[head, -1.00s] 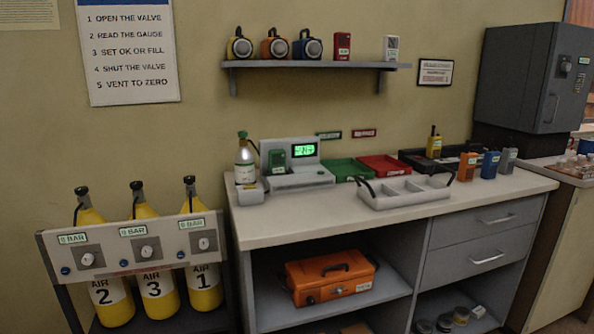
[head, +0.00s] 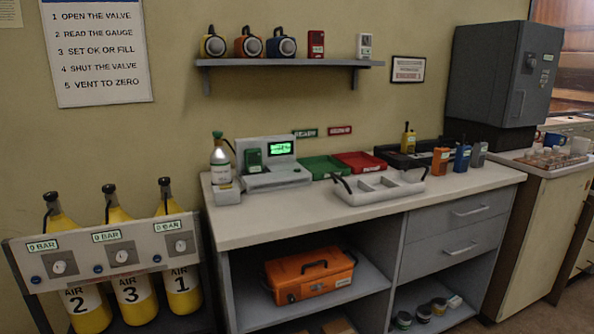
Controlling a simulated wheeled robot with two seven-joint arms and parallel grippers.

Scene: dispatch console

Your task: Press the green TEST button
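A grey console (head: 275,179) with a lit green screen (head: 281,148) stands on the back left of the counter. A small dark green device (head: 253,159) sits upright on its left part, beside the screen. The text on the screen is too small to read. I cannot make out a green TEST button on the console or elsewhere; it is too small or hidden at this distance. Neither of my grippers is in view.
A gas bottle (head: 221,163) stands left of the console. Green (head: 325,167) and red (head: 360,162) trays and a grey divided tray (head: 378,189) lie to its right. An air-cylinder rack (head: 105,252) stands left of the counter (head: 270,220). The counter's front strip is clear.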

